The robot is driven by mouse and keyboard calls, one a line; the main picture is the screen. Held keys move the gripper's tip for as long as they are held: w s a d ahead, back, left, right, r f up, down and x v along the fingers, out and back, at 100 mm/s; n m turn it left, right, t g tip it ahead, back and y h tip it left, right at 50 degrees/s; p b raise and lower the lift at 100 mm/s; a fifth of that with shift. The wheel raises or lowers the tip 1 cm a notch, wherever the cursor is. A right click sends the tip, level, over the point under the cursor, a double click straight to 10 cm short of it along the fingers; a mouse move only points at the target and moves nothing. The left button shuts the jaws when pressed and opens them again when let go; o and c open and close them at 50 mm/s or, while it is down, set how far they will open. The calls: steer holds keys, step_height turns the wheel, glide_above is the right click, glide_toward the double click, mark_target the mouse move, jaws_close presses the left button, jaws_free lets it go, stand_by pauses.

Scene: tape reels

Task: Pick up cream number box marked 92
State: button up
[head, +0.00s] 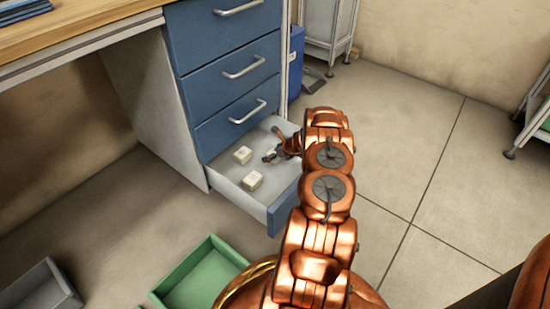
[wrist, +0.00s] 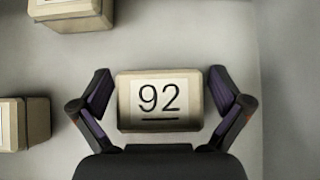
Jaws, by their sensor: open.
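The cream number box marked 92 (wrist: 124,117) lies label up on the drawer floor in the wrist view, its number underlined. My gripper (wrist: 160,74) is open, with one dark finger on the left of the box and one on the right. A gap shows between each finger and the box. In the head view my gripper (head: 271,155) is low inside the open bottom drawer (head: 225,185). I cannot make out box 92 there; my gripper and arm probably cover it.
Two other cream boxes, one nearer the front (head: 252,181) and one behind it (head: 242,155), sit in the drawer. The wrist view shows two boxes, at upper left (wrist: 70,14) and left (wrist: 36,120). Closed blue drawers (head: 238,72) are above. A green tray (head: 205,275) is on the floor.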

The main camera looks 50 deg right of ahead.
steer(key=shift+c, duration=0.2)
steer(key=c, duration=1.2)
steer(key=shift+o, duration=0.2)
steer(key=shift+r, duration=0.1)
